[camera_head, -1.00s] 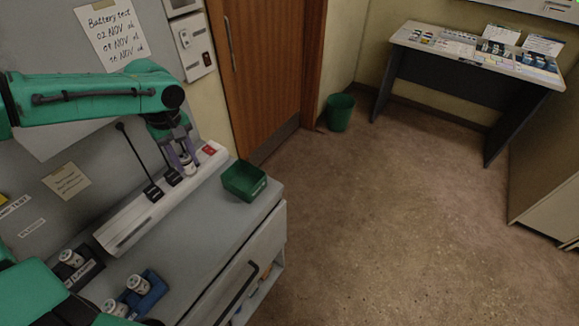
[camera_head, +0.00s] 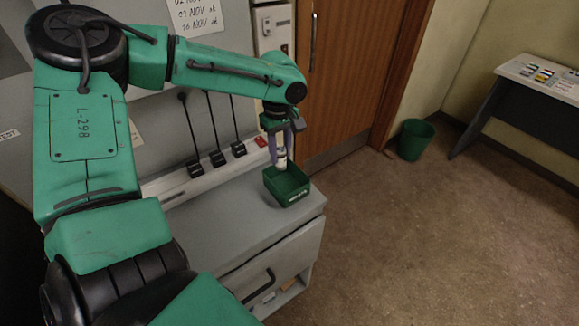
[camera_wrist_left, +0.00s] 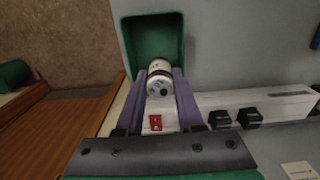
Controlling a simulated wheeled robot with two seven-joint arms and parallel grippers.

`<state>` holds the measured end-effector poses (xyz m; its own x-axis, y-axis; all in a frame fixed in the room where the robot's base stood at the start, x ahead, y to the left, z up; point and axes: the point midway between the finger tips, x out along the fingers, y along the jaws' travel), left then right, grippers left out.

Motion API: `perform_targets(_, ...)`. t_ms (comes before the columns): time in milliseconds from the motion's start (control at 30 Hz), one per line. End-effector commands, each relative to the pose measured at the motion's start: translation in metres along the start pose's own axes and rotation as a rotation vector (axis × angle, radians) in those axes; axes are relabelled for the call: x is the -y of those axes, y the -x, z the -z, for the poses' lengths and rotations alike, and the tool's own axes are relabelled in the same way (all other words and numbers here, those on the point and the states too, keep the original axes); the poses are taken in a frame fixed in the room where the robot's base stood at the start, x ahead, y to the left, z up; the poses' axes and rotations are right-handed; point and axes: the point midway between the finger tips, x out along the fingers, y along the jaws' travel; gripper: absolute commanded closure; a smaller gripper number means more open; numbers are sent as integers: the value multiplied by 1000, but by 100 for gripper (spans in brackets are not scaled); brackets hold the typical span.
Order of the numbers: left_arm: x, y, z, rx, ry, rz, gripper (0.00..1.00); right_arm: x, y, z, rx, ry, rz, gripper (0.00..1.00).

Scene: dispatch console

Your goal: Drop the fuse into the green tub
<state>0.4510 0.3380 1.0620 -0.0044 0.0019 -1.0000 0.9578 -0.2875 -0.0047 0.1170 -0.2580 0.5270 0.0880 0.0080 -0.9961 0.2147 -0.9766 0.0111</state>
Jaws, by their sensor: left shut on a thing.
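The fuse (camera_head: 281,155) is a small white cylinder with dark bands. My left gripper (camera_head: 279,160) is shut on it and holds it over the green tub (camera_head: 289,196). The tub is a small open box on the grey console top, near its right end. In the left wrist view the fuse (camera_wrist_left: 159,80) sits between the purple fingers (camera_wrist_left: 160,92), with the tub (camera_wrist_left: 128,40) behind it. The tub's inside looks empty where it shows. My right gripper is not in view.
Several black levers (camera_head: 217,158) and a red switch (camera_head: 261,142) line the raised strip behind the tub. A drawer front (camera_head: 280,262) lies below the console edge. A green bin (camera_head: 415,140) stands on the floor, apart from the console.

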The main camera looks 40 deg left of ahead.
Motion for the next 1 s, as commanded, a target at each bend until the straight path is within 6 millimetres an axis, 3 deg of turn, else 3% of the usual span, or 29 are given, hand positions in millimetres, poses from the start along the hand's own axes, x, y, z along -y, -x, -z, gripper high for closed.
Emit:
perform_targets(67,0,1,0,0,0,0,100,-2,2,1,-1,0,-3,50)
perform_targets(100,0,2,0,0,0,0,56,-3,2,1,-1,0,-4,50)
perform_targets(167,0,2,0,0,0,0,33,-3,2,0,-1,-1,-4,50)
perform_targets(200,0,2,0,0,0,0,29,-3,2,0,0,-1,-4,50)
perform_targets(567,-1,7,0,-1,0,-3,29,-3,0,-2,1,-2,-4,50)
perform_targets(667,-2,24,0,-1,1,-7,29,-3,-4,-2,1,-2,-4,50)
perform_targets(1000,-1,121,0,-2,1,-5,29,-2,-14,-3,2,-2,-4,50)
